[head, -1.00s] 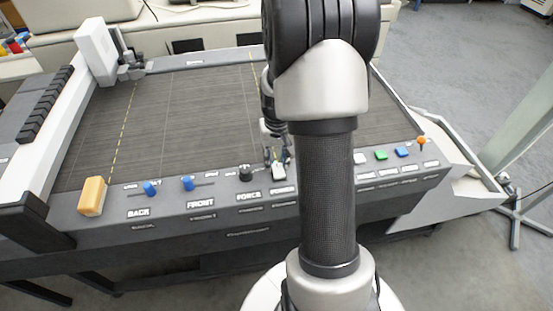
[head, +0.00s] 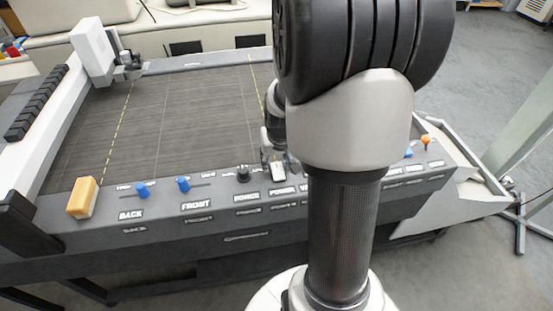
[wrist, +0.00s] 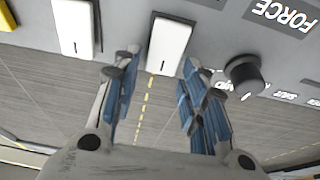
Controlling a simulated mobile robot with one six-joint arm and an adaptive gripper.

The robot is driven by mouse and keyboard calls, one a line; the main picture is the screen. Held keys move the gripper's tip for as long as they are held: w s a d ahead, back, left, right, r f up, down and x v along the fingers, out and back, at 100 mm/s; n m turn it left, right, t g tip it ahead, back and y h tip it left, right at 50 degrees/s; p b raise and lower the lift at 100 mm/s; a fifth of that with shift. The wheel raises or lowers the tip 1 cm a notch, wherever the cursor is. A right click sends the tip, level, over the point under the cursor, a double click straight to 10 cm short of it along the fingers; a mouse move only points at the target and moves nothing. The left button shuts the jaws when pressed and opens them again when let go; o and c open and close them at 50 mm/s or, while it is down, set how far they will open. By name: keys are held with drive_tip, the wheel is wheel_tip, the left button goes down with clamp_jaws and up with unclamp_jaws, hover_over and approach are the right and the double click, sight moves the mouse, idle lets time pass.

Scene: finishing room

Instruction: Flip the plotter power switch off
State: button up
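The plotter's control panel runs along its front edge. The white power rocker switch (head: 278,172) sits above the POWER label, right of the black FORCE knob (head: 243,174). In the wrist view, which is turned upside down, the power switch (wrist: 169,46) shows between my fingertips, with the FORCE knob (wrist: 243,75) to its right. My gripper (wrist: 158,66) is open, one finger on each side of the switch's near end. It holds nothing. I cannot tell whether a fingertip touches the switch or panel. In the head view my gripper (head: 273,155) is partly hidden by my arm.
A second white switch (wrist: 77,27) is left of the power switch in the wrist view. Blue sliders (head: 142,190) and a yellow block (head: 83,197) are at the panel's left. An orange-topped lever (head: 426,140) is at the right. The plotter bed (head: 180,110) is clear.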

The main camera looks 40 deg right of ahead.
sight(279, 177)
drive_tip(key=shift+o, duration=0.6)
drive_tip(key=shift+r, duration=0.1)
drive_tip(key=v, duration=1.2)
